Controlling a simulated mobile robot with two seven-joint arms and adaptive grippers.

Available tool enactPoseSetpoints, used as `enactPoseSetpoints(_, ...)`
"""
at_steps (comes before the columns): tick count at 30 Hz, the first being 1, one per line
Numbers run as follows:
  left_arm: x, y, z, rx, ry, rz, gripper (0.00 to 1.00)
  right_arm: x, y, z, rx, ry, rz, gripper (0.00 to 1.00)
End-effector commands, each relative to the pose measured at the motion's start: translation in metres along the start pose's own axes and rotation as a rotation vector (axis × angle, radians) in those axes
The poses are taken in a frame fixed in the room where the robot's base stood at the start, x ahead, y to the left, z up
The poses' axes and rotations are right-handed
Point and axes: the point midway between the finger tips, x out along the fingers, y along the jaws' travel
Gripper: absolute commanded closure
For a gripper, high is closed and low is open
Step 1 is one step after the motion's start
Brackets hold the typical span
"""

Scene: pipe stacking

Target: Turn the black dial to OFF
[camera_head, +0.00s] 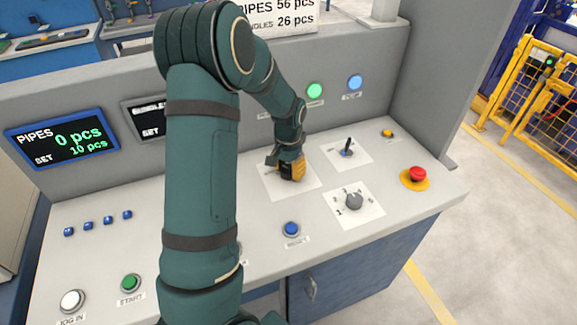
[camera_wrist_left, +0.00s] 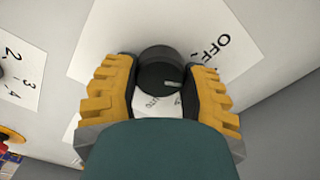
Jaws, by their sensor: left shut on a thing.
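My left gripper (camera_head: 291,170) reaches down onto a white label plate (camera_head: 268,182) on the console. In the left wrist view the round black dial (camera_wrist_left: 158,66) sits between the yellow and black fingers of this gripper (camera_wrist_left: 160,82), which are closed on its sides. A pale pointer mark on the dial points to the right. The printed word OFF (camera_wrist_left: 211,47) is on the plate to the upper right of the dial. Other print below the dial is partly hidden. In the head view the gripper hides the dial. My right gripper is not in view.
A small lever switch (camera_head: 347,148), a grey rotary knob (camera_head: 354,201) and a red emergency button (camera_head: 417,174) stand right of the gripper. A blue button (camera_head: 291,229) is in front of it. Green (camera_head: 314,90) and blue (camera_head: 355,82) lamps glow on the panel behind.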

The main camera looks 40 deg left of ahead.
Motion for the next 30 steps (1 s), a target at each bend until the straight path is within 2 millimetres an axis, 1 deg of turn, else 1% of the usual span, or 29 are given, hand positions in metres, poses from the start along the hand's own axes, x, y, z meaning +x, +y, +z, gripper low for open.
enactPoseSetpoints(6,-0.001,0.0,-0.001,-0.202,0.001,0.0,0.9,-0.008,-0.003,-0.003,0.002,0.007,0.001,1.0)
enactPoseSetpoints(15,-0.001,-0.001,0.0,-0.432,0.001,-0.001,0.9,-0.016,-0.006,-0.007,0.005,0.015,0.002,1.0)
enactPoseSetpoints(22,-0.001,-0.001,-0.001,-0.541,0.002,0.0,0.9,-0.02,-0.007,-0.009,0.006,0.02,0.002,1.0)
enactPoseSetpoints(30,-0.001,-0.001,-0.001,-0.593,0.003,0.0,0.9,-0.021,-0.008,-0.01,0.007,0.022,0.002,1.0)
